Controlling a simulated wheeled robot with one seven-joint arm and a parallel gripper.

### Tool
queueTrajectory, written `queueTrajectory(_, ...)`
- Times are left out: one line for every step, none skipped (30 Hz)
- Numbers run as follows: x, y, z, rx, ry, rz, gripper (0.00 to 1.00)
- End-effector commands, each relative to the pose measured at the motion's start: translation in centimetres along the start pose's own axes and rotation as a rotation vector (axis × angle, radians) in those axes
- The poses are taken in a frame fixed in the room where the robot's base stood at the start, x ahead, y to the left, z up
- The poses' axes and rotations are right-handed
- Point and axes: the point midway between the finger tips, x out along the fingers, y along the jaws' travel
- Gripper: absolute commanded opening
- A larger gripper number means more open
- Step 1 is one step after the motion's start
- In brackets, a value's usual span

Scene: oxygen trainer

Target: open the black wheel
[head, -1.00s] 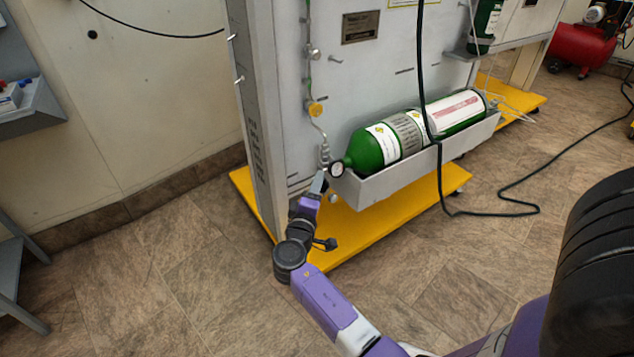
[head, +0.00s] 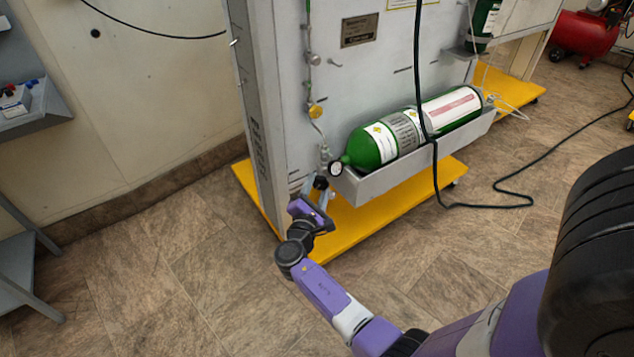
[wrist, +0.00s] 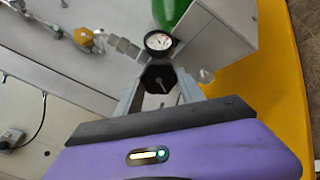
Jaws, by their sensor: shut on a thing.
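The black wheel (wrist: 158,78) is a dark, many-sided knob in the middle of the wrist view, just below a round white-faced gauge (wrist: 158,42). My gripper (wrist: 157,90) has one grey finger on each side of the wheel and is shut on it. In the head view the wheel (head: 321,183) is a small dark spot at the tip of my gripper (head: 317,190), near the lower left end of the green cylinder (head: 372,147). The fingers partly hide the wheel's sides. How far the wheel is turned cannot be told.
The cylinder lies in a grey trough (head: 385,178) on the panel, above a yellow base (head: 360,225). A brass fitting (wrist: 84,38) and pipes run beside the gauge. A black cable (head: 437,180) hangs over the cylinder to the floor. Bare floor lies left of the stand.

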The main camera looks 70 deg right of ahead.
Motion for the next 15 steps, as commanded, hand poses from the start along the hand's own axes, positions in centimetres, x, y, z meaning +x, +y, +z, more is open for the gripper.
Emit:
queueTrajectory(-0.11,0.07,0.05,-0.046,0.004,-0.001,0.05)
queueTrajectory(-0.11,0.07,0.06,-0.073,0.004,-0.001,0.05)
queueTrajectory(-0.11,0.05,0.06,-0.111,0.004,-0.001,0.05)
queueTrajectory(-0.11,0.02,0.05,-0.140,0.004,-0.001,0.05)
queueTrajectory(-0.10,0.01,0.06,-0.166,0.004,-0.001,0.05)
queueTrajectory(-0.10,-0.01,0.06,-0.200,0.004,-0.001,0.05)
queueTrajectory(-0.10,-0.04,0.05,-0.227,0.004,-0.001,0.05)
queueTrajectory(-0.10,-0.07,0.04,-0.252,0.004,-0.001,0.05)
queueTrajectory(-0.09,-0.08,0.06,-0.284,0.004,0.000,0.05)
queueTrajectory(-0.09,-0.09,0.06,-0.308,0.004,0.000,0.05)
queueTrajectory(-0.09,-0.12,0.05,-0.329,0.004,0.000,0.05)
queueTrajectory(-0.10,-0.17,0.04,-0.359,0.004,-0.001,0.05)
queueTrajectory(-0.10,-0.20,0.03,-0.378,0.004,-0.001,0.05)
queueTrajectory(-0.10,-0.21,0.04,-0.397,0.004,-0.001,0.05)
queueTrajectory(-0.10,-0.24,0.04,-0.421,0.004,0.000,0.05)
